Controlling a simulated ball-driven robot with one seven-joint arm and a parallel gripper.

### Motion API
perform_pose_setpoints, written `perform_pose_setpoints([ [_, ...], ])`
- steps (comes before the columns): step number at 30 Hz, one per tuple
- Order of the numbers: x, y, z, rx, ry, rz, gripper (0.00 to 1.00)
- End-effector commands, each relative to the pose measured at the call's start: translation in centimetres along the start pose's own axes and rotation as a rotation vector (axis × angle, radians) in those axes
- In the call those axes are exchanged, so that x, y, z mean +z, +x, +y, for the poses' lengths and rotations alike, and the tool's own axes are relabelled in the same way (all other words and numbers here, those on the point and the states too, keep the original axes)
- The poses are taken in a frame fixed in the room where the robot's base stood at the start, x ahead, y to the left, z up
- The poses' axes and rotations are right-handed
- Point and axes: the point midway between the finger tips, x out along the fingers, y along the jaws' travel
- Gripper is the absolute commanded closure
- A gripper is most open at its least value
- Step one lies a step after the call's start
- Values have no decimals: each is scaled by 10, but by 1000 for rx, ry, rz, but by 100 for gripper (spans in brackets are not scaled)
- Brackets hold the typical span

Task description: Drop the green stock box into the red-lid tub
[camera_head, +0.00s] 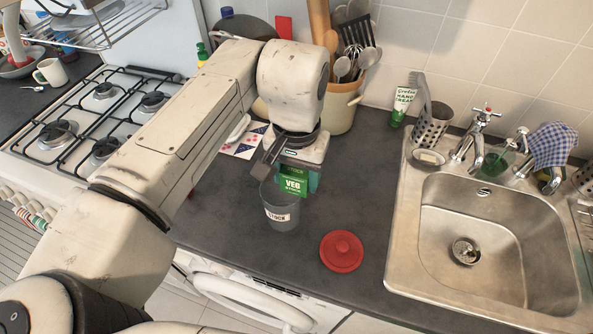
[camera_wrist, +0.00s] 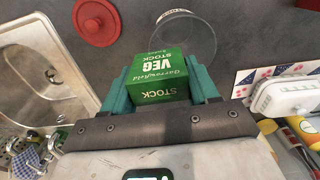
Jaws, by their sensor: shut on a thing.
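The green stock box (camera_head: 293,182), marked "VEG STOCK", is between the fingers of my gripper (camera_head: 298,176). In the wrist view the green stock box (camera_wrist: 160,77) sits between the teal fingers of my gripper (camera_wrist: 161,90), which is shut on it. The grey tub (camera_head: 281,208) labelled "STOCK" stands open on the counter. The box is at the tub's upper right rim in the head view, and its height over the rim is hard to tell. In the wrist view the tub (camera_wrist: 204,38) lies just beyond the box. Its red lid (camera_head: 341,251) lies on the counter, also seen in the wrist view (camera_wrist: 97,21).
A steel sink (camera_head: 410,235) is at the right. A gas hob (camera_head: 85,120) is at the left.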

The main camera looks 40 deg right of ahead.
Motion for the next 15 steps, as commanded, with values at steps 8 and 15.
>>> perform_pose_setpoints([
  [8,0,8,0,2,0,1,73],
  [15,0,11,0,0,0,0,73],
])
